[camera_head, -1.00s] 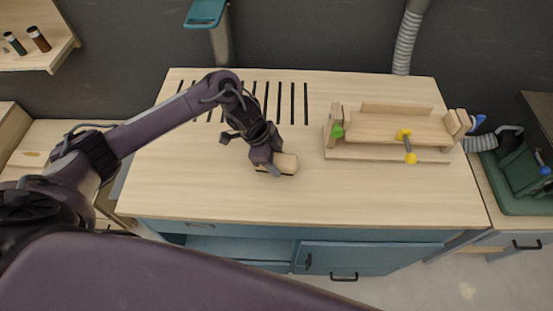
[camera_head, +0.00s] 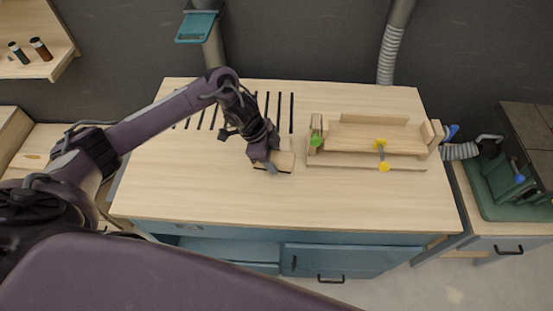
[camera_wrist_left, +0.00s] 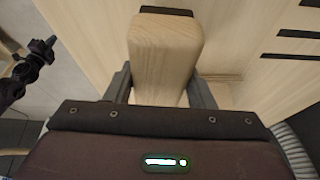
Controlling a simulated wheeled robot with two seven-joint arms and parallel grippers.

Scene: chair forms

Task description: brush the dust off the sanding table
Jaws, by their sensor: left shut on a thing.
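The sanding table (camera_head: 200,195) has a pale wood top with dark slots (camera_head: 270,108) at its back left. My left gripper (camera_head: 270,163) is low over the middle of the top, in front of the slots. It is shut on a wooden brush (camera_head: 284,163), whose pale block shows beside the fingers. In the left wrist view the brush (camera_wrist_left: 165,55) sits between the two fingers (camera_wrist_left: 160,90), with a dark strip at its far end. I cannot make out any dust on the top. My right gripper is not in view.
A wooden jig (camera_head: 350,160) with green and yellow knobs stands on the right of the table. A teal hood (camera_head: 195,27) and a grey hose (camera_head: 391,50) are behind. A green machine (camera_head: 505,180) is at far right. The table's front is clear.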

